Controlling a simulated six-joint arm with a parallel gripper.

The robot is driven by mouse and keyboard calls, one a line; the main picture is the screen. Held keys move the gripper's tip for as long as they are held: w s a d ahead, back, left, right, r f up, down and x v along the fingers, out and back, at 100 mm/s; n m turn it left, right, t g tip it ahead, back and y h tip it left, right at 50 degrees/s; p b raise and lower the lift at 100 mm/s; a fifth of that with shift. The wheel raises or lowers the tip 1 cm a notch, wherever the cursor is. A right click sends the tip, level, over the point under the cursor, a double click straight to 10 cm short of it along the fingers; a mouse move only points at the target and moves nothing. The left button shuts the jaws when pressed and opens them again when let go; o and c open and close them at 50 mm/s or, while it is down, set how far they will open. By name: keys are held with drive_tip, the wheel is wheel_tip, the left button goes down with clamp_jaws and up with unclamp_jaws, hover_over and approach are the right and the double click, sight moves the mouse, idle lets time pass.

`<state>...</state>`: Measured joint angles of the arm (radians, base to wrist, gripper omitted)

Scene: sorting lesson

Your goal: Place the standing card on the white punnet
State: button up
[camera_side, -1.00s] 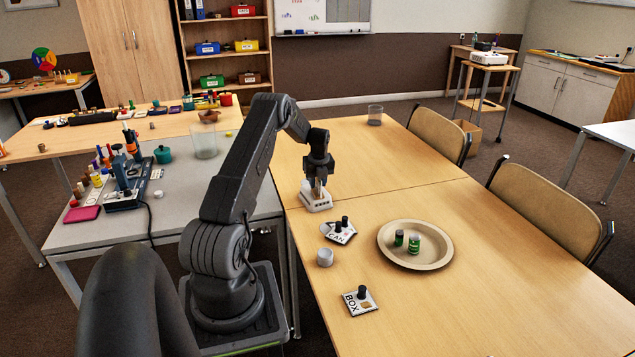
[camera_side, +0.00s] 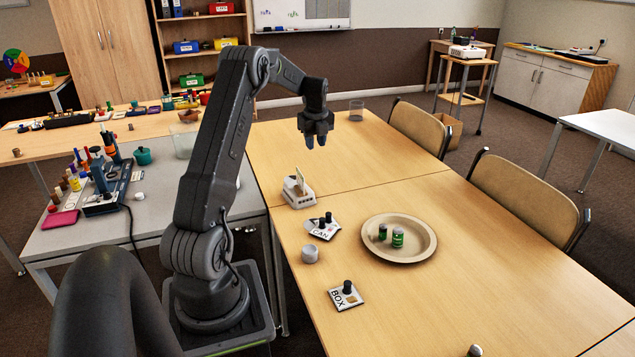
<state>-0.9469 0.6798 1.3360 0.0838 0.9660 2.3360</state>
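The white punnet (camera_side: 297,199) sits on the near wooden table, close to its left edge. A pale card (camera_side: 301,180) stands upright in or on the punnet, leaning slightly; its lower edge is hidden by the punnet's wall. My gripper (camera_side: 315,142) hangs in the air above and a little right of the punnet, fingers pointing down. A gap shows between the fingers, with nothing in it. The gripper does not touch the card.
A card marked CAN (camera_side: 321,229) and one marked BOX (camera_side: 346,296), each with a black knob, lie on the table. A round tray (camera_side: 410,253) holds two green cans.

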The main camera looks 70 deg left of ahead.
drive_tip(key=w+d+r+n+t, duration=0.1)
drive_tip(key=d+r+n, duration=0.45)
drive_tip(key=d, duration=0.85)
drive_tip(key=w+d+r+n+t, duration=0.1)
drive_tip(key=d+r+n+t, duration=0.1)
drive_tip(key=d+r, duration=0.9)
drive_tip(key=s+d+f+n+t+h, duration=0.1)
drive_tip(key=s+d+n, duration=0.3)
drive_tip(key=s+d, duration=0.4)
drive_tip(key=s+d+f+n+t+h, duration=0.1)
drive_tip(key=s+d+f+n, duration=0.2)
drive_tip(key=d, duration=1.1)
drive_tip(key=s+n, duration=0.2)
drive_tip(key=s, duration=0.3)
drive_tip(key=shift+s+d, duration=0.2)
drive_tip(key=shift+s, duration=0.2)
